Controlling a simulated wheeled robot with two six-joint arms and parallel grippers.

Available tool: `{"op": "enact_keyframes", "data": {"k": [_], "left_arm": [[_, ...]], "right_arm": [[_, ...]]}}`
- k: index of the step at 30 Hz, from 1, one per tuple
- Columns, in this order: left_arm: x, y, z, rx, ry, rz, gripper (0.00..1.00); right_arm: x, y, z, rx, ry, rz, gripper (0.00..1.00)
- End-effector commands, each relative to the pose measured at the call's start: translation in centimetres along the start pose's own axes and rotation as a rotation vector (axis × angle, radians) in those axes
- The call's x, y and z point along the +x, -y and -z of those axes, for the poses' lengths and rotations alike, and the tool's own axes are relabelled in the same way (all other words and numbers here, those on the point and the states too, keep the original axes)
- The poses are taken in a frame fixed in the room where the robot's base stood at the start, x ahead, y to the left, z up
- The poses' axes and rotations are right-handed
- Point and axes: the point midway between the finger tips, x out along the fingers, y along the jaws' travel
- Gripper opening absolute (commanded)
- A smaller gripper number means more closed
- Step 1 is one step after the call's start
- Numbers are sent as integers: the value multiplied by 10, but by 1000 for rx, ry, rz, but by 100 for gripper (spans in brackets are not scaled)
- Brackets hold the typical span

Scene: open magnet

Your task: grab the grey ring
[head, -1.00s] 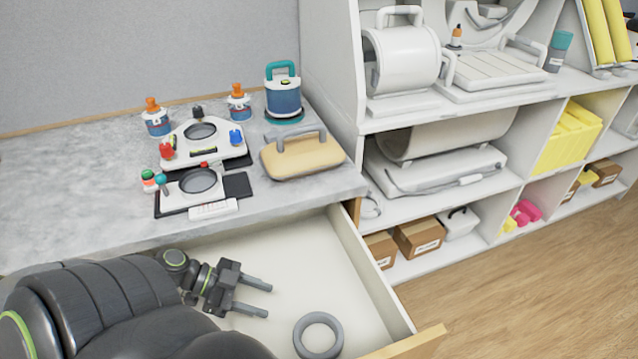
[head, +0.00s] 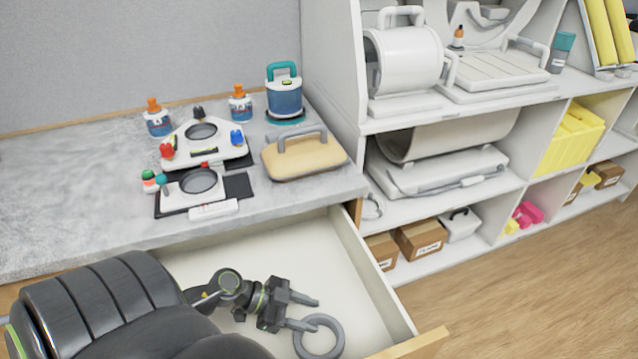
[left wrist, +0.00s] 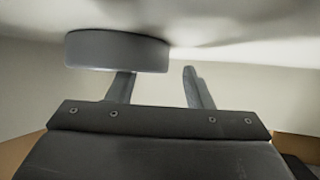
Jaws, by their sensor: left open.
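The grey ring (head: 319,337) lies in the open drawer, near its front right corner. It also shows in the left wrist view (left wrist: 117,50), at the upper left, beyond one finger of the gripper. My left gripper (head: 309,313) is open, and its fingers point right, one of them at the ring's upper left edge. In the left wrist view the gripper (left wrist: 160,88) has a clear gap between its fingers, with nothing in it. I cannot tell whether the near finger touches the ring. My right gripper is not in view.
The white drawer (head: 365,270) has raised walls around the ring. The grey countertop (head: 70,200) above it holds devices, bottles and a tan case (head: 303,157). A white shelf unit (head: 440,265) with boxes stands to the right.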

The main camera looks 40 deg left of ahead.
Motion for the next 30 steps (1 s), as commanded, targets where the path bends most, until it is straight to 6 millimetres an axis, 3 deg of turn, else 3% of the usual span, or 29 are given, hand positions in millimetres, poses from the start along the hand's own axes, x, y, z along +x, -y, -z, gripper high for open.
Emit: {"op": "enact_keyframes", "data": {"k": [5,13,24,30], "left_arm": [[18,0,0,-1,-1,0,46],[20,0,0,0,2,-1,46],[20,0,-1,0,2,0,0],[20,0,-1,0,2,0,0]], "right_arm": [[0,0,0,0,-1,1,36],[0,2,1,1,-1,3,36],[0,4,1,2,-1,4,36],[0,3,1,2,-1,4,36]]}}
